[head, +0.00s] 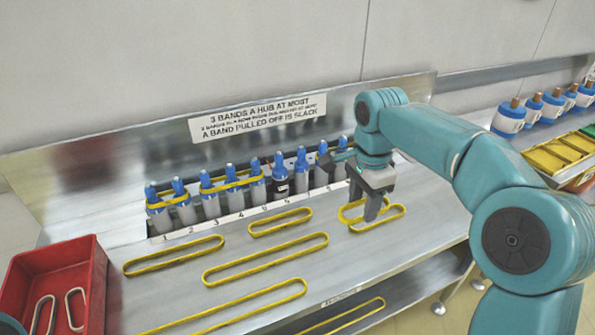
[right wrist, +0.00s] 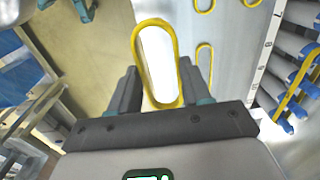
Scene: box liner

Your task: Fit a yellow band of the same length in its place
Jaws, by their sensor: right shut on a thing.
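My right gripper (head: 371,214) is shut on a yellow band (right wrist: 137,45) at the right part of the bench top. In the right wrist view the band is a long loop between the two fingers (right wrist: 158,90), reaching out past them. In the head view the gripper partly hides this band, and yellow loop parts (head: 398,212) show on both sides of the fingers. Blue-topped hubs (head: 181,203) stand in a numbered row at the back. Yellow bands (head: 168,206) (head: 232,185) go around hubs at the left of the row. My left gripper is not in view.
Loose yellow bands of different lengths lie on the bench: a short one (head: 280,222), a medium one (head: 173,255) and longer ones (head: 265,259). A red tray (head: 93,262) at the left holds pale bands. A sign (head: 258,117) stands behind the hubs. Coloured bins (head: 560,155) are at the right.

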